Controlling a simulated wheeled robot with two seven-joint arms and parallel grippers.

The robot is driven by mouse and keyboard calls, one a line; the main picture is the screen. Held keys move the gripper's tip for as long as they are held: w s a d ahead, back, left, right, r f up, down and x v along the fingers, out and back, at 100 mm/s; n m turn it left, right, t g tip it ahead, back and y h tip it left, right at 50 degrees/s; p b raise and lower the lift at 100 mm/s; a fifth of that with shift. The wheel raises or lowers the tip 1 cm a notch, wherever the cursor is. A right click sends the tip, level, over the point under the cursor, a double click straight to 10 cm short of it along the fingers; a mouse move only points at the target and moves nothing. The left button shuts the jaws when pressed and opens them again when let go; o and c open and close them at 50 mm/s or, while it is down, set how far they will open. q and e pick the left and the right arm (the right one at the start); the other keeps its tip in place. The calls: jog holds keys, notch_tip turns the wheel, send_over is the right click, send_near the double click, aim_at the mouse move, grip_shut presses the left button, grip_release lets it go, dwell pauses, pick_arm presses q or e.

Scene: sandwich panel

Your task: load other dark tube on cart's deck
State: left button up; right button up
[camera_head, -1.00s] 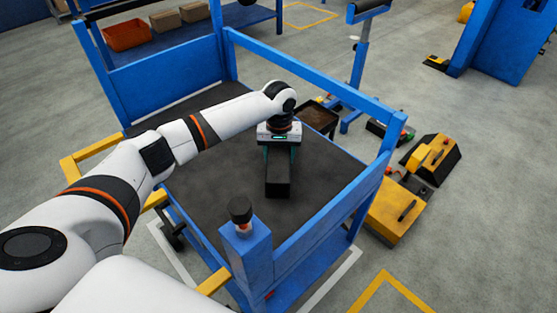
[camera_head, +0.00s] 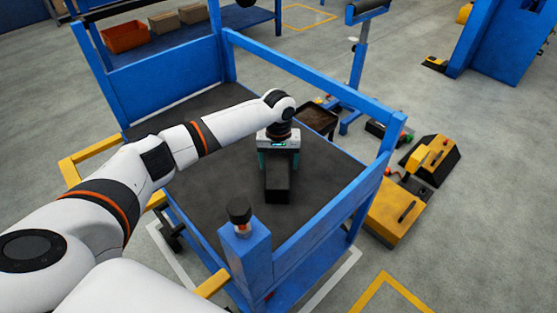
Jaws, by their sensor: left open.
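The blue-framed cart (camera_head: 300,247) stands in front of me with a dark deck (camera_head: 215,205). A dark, square-sided tube (camera_head: 278,184) lies on the deck, pointing towards me. My left gripper (camera_head: 277,160) is over the tube's far part, pointing down. Its teal fingers are open, one on each side of the tube. The far end of the tube is hidden under the gripper. No other dark tube shows on the deck. My right gripper is not in view.
Blue rails (camera_head: 310,75) and a near corner post (camera_head: 248,255) edge the deck. Yellow-and-black boxes (camera_head: 395,212) stand on the floor to the right. A blue roller stand (camera_head: 358,60) is behind the cart. An orange bin (camera_head: 124,37) sits on a shelf at the back left.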

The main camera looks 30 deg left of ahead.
aim_at(279, 155)
pick_arm(q)
notch_tip(279, 155, up, 12)
jog(key=shift+r+p, duration=0.15)
jog(key=shift+p, duration=0.9)
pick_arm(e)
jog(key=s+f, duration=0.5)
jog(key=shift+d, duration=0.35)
